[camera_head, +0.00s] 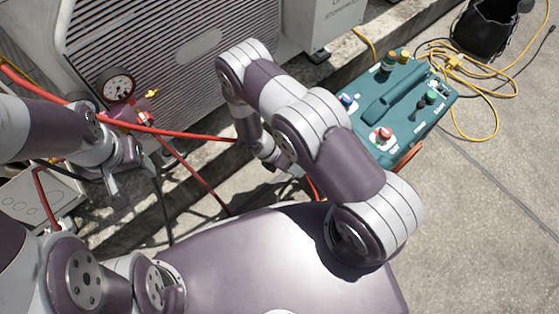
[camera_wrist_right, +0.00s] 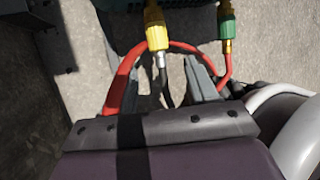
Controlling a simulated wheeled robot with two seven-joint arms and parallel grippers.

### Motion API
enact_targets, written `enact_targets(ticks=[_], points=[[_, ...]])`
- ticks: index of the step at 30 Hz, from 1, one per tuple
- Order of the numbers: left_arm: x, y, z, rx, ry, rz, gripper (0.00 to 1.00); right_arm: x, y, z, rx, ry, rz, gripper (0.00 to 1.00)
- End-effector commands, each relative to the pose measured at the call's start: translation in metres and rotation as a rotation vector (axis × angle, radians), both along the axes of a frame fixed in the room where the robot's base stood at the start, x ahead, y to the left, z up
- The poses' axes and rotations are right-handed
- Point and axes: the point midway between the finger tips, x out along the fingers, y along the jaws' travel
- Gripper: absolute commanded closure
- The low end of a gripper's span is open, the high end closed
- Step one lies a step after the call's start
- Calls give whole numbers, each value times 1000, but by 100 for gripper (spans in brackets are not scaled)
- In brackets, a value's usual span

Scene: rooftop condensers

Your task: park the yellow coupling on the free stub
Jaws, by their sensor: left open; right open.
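The yellow coupling (camera_wrist_right: 157,38) shows in the right wrist view, at the edge of a dark teal body, with a metal end pointing down toward my right gripper. My right gripper (camera_wrist_right: 172,88) is open, with its two fingers either side of the line below the coupling. The fingers do not touch the yellow part. In the head view the right gripper is mostly hidden behind my own arm. My left gripper (camera_head: 126,182) is open below the gauge, near the condenser. I cannot make out which stub is free.
A green coupling (camera_wrist_right: 227,27) with a red hose is right of the yellow one. A red hose (camera_wrist_right: 122,82) arcs around the right fingers. The teal machine (camera_head: 400,95) stands at right, with a yellow cable (camera_head: 488,92) beyond it. A pressure gauge (camera_head: 118,88) sits by the condenser (camera_head: 180,45).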

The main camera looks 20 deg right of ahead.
Motion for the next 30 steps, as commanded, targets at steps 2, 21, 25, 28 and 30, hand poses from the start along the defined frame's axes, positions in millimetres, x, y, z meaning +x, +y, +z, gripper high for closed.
enact_targets(ticks=[2,21,25,28,30], points=[[0,0,-14,0,0,0,40,-3,-7,-18,1,1,-2,42],[0,0,-21,0,0,0,40,-6,-18,-30,1,-2,-3,97],[0,0,-21,0,0,0,40,-6,-18,-31,1,-2,-3,91],[0,0,-21,0,0,0,40,-6,-18,-31,1,-2,-3,100],[0,0,-21,0,0,0,40,-6,-17,-31,1,-2,-3,100]])
